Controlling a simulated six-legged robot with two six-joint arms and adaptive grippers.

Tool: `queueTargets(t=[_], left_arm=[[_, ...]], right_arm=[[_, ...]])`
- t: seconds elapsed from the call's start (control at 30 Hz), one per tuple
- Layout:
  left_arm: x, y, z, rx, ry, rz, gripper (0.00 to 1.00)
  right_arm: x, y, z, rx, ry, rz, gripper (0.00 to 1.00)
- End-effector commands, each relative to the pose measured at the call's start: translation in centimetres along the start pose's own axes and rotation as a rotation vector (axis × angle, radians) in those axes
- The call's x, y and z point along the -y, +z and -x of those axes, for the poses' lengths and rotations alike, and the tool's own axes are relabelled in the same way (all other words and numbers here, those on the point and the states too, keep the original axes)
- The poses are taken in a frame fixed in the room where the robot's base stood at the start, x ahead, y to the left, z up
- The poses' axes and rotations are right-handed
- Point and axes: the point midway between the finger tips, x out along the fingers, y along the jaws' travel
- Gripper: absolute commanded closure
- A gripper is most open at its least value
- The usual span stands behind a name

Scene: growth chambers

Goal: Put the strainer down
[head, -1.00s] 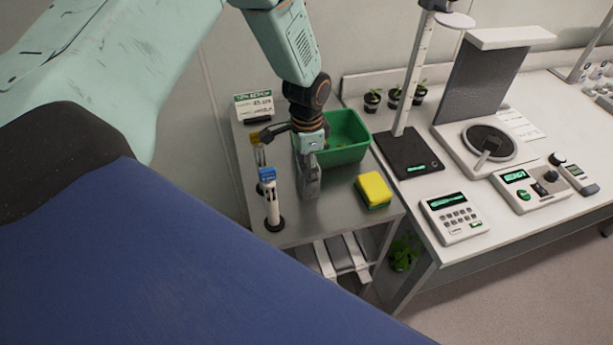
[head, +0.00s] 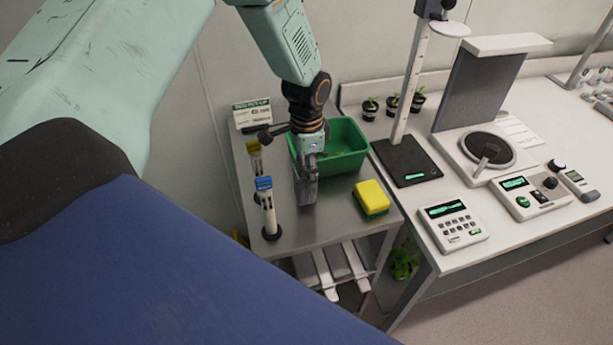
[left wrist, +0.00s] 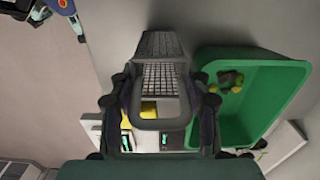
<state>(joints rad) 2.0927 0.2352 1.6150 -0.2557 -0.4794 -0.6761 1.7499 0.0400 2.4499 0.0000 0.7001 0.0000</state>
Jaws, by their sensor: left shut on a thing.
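The strainer (head: 306,187) is a grey mesh basket, hanging from my left gripper (head: 309,160) above the steel cart top in the head view. In the left wrist view its mesh body (left wrist: 158,68) shows between the fingers of my left gripper (left wrist: 160,112), with a dark frame loop near the palm. The gripper is shut on it. The strainer is just left of a green tub (head: 345,165), outside it. I cannot tell whether its lower end touches the cart top.
The steel cart (head: 330,225) also holds a yellow-green sponge (head: 371,198), a blue-topped tube stand (head: 267,210), a yellow-topped one (head: 254,155) and a sign (head: 256,113). Bare cart top lies in front of the strainer. A white bench (head: 440,262) with instruments stands to the right.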

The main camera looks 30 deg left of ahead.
Motion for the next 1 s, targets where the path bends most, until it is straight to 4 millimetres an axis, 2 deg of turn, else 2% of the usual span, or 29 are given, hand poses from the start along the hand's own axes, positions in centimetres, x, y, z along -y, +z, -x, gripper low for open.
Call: queueTargets(t=[0.1,0.3,0.53,0.73,1.0], left_arm=[[0.1,-0.1,2.4,-0.005,-0.003,0.0,0.88],[0.0,0.0,5.9,-0.004,-0.002,0.001,0.88],[0.5,0.1,7.8,-0.004,-0.001,0.0,0.88],[3.8,1.3,7.7,-0.012,-0.004,-0.005,0.88],[8.6,4.7,7.8,-0.008,-0.004,-0.008,0.88]], right_arm=[[0.0,0.0,-0.4,0.0,0.0,0.0,0.6],[0.0,0.0,-0.8,0.0,0.0,0.0,0.6],[0.0,0.0,-1.6,0.0,0.0,0.0,0.6],[0.0,0.0,-4.6,0.0,0.0,0.0,0.6],[-0.1,0.0,-8.7,0.0,0.0,0.0,0.6]])
